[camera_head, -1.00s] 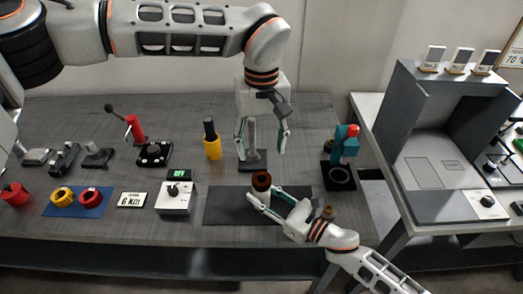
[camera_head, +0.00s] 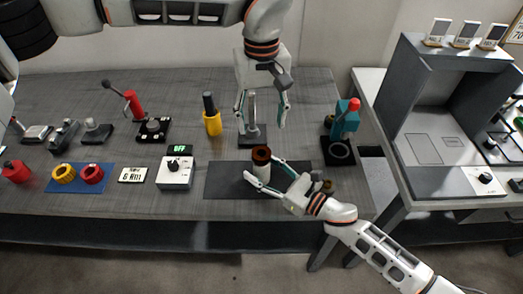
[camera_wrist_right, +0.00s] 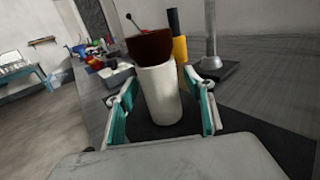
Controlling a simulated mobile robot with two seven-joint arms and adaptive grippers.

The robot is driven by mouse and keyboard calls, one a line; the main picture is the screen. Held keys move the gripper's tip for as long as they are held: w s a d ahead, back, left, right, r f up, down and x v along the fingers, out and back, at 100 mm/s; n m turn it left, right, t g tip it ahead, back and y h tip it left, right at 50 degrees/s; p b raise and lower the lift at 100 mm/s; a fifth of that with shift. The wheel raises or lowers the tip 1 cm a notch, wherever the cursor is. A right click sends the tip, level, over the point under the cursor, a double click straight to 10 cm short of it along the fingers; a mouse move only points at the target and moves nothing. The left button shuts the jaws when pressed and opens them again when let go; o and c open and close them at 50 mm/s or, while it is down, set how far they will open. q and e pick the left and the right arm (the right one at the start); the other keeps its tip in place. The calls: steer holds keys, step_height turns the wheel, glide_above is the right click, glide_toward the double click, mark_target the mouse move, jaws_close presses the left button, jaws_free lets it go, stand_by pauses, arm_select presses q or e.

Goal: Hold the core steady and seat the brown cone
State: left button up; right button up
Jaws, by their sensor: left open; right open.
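The white cylindrical core (camera_head: 262,174) stands upright on the dark mat (camera_head: 222,182). The brown cone (camera_head: 261,154) sits on top of the core. In the right wrist view the cone (camera_wrist_right: 150,46) flares wider than the core (camera_wrist_right: 159,94) and looks slightly tilted; its seating depth cannot be told. My right gripper (camera_head: 262,170) is open, its fingers on either side of the core, with visible gaps in the wrist view. My left gripper (camera_head: 262,122) is open and empty, behind and above the core, near a grey post on a dark base (camera_head: 252,134).
A yellow holder with a dark handle (camera_head: 212,122) stands left of the post. A white dial box (camera_head: 176,173) is left of the mat. A teal device with a red top (camera_head: 345,122) is at right. A grey open booth (camera_head: 412,110) stands on the side table.

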steer(key=shift+s, duration=0.1)
steer(key=v, duration=1.2)
steer(key=shift+r, duration=0.1)
steer(key=shift+d, duration=0.1)
